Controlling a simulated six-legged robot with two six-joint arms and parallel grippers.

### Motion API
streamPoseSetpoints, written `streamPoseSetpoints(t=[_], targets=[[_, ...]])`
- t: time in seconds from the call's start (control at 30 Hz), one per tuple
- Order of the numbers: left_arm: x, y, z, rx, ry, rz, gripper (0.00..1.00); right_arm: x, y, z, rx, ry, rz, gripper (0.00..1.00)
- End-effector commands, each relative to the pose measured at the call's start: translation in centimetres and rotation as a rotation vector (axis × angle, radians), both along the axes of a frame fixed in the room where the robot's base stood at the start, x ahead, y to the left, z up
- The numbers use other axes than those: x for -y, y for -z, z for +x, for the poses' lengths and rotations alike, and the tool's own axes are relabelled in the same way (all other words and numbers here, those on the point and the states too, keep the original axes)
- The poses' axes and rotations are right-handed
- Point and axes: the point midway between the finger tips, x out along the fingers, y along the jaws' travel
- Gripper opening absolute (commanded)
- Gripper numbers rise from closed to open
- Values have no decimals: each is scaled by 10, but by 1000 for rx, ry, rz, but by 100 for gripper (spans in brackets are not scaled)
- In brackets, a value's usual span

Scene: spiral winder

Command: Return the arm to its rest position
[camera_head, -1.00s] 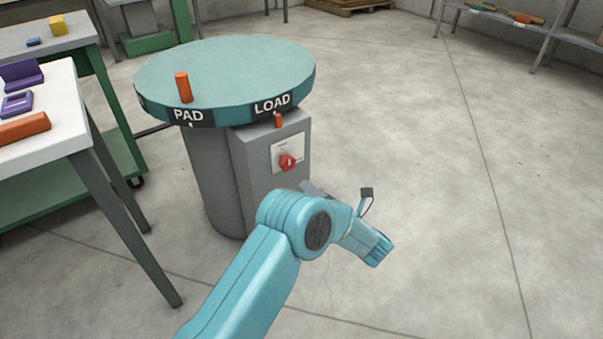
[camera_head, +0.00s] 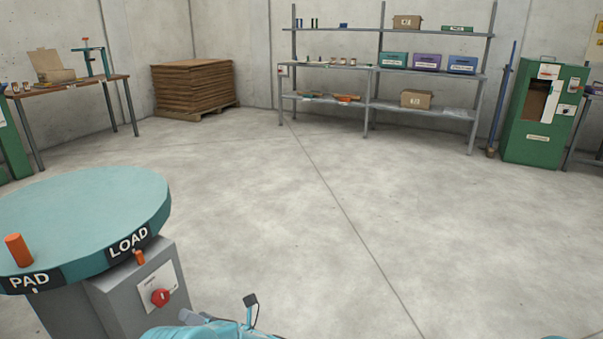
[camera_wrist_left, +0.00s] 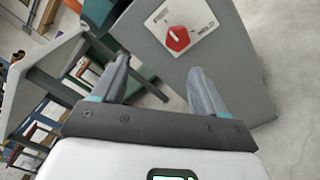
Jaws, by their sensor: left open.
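My left arm (camera_head: 205,331) shows only as a teal strip at the bottom edge of the head view, just right of the winder's control box. In the left wrist view my left gripper (camera_wrist_left: 158,85) has its two grey fingers spread apart with nothing between them. Beyond the fingers is the grey control box (camera_wrist_left: 235,70) with its red knob (camera_wrist_left: 177,38); the fingers look apart from it. My right gripper is not visible.
The teal turntable (camera_head: 85,205), marked PAD and LOAD, stands at lower left with an orange peg (camera_head: 18,250) on it. Shelving (camera_head: 370,72), a pallet stack (camera_head: 195,86) and a green cabinet (camera_head: 538,115) stand along the back. The middle floor is clear.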

Motion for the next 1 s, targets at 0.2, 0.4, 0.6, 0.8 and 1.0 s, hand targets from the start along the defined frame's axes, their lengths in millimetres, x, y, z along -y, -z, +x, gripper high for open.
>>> streamPoseSetpoints(t=[0.2,0.4,0.6,0.8,1.0], targets=[[-45,-111,-17,-71,-9,16,73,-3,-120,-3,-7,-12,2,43],[-56,-153,-21,-337,229,0,73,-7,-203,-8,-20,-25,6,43],[-23,-156,-48,-813,660,13,73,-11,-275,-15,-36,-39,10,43],[56,-136,-130,-1319,1302,148,73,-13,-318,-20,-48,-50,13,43],[126,-114,-232,-1581,1947,431,73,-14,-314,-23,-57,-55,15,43]])
